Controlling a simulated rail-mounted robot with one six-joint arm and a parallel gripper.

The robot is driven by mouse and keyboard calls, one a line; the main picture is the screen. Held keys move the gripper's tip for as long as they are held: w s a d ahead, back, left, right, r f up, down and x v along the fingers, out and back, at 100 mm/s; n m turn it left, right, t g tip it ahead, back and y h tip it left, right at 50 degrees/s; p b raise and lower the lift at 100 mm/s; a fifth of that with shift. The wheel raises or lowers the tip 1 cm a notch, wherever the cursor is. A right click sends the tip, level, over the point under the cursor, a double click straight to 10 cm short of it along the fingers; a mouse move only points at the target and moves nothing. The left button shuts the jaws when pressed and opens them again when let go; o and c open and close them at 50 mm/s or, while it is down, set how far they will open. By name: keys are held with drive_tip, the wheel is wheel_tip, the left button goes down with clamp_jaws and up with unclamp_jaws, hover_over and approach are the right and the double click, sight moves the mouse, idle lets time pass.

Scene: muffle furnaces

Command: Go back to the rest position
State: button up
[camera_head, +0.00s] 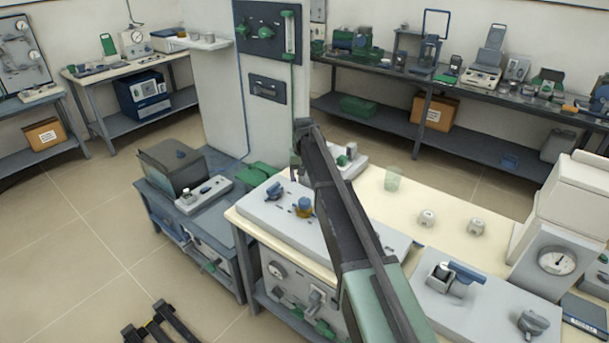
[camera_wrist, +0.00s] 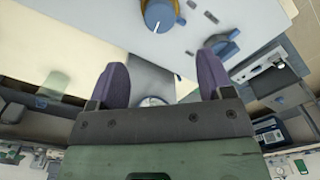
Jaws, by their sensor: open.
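My gripper (camera_head: 297,170) hangs at the far end of my arm in the head view, above the back part of a white panel with knobs. In the wrist view my gripper (camera_wrist: 162,70) shows two purple fingers spread wide apart, with nothing held between them. A blue round knob (camera_wrist: 160,14) with a white mark lies beyond the fingertips on the white panel (camera_wrist: 90,25). A blue lever (camera_wrist: 224,45) is close to the right finger in that view. My arm hides part of the bench in the head view.
The cream bench top (camera_head: 450,205) carries a clear beaker (camera_head: 392,178) and two small white pots (camera_head: 427,218). A gauge unit (camera_head: 553,262) stands at right. A tall grey column (camera_head: 215,95) rises behind the gripper. A low blue-grey table (camera_head: 165,195) stands left.

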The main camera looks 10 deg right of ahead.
drive_tip(key=s+n, duration=0.1)
drive_tip(key=s, duration=3.6)
drive_tip(key=shift+s, duration=0.4)
idle(1.6)
